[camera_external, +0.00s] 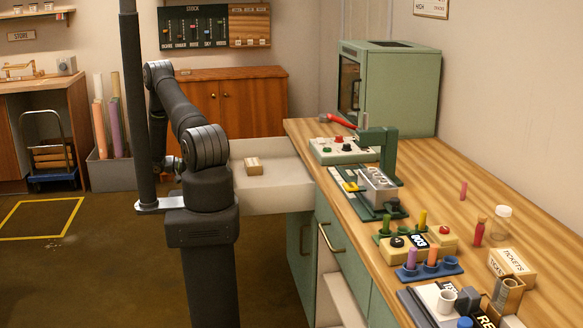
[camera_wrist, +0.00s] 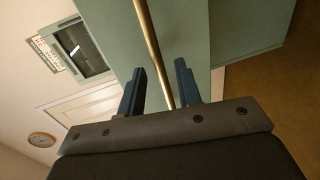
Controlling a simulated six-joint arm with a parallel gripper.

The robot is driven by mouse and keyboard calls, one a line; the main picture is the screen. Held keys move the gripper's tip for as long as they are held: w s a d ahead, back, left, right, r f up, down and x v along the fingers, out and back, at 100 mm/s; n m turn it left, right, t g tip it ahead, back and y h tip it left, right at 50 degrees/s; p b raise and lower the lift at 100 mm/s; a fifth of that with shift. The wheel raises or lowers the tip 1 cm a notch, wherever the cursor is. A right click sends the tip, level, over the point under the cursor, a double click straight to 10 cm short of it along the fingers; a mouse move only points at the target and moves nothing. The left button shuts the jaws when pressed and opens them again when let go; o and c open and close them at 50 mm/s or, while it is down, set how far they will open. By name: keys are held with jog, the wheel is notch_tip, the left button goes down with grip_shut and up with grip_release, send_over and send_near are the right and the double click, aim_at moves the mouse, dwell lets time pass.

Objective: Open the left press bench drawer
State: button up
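In the wrist view a brass bar handle (camera_wrist: 153,45) on a green front (camera_wrist: 190,30) runs between the two dark fingers of my gripper (camera_wrist: 159,85). The fingers are apart, with a gap on each side of the bar. In the external view my gripper is mostly hidden by my arm.
The wooden bench top (camera_external: 450,190) carries a press (camera_external: 378,185), a red-handled tool (camera_external: 338,121), pigment tubes and boxes. Another brass handle (camera_external: 330,238) is on the green bench front. A green oven-like cabinet (camera_external: 405,90) stands at the back.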

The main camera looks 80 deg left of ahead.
jog(key=v, duration=1.6)
jog(key=shift+s, duration=0.15)
jog(key=x, duration=1.7)
jog(key=shift+w, duration=0.25)
jog(key=shift+s, duration=0.15)
jog(key=v, duration=1.7)
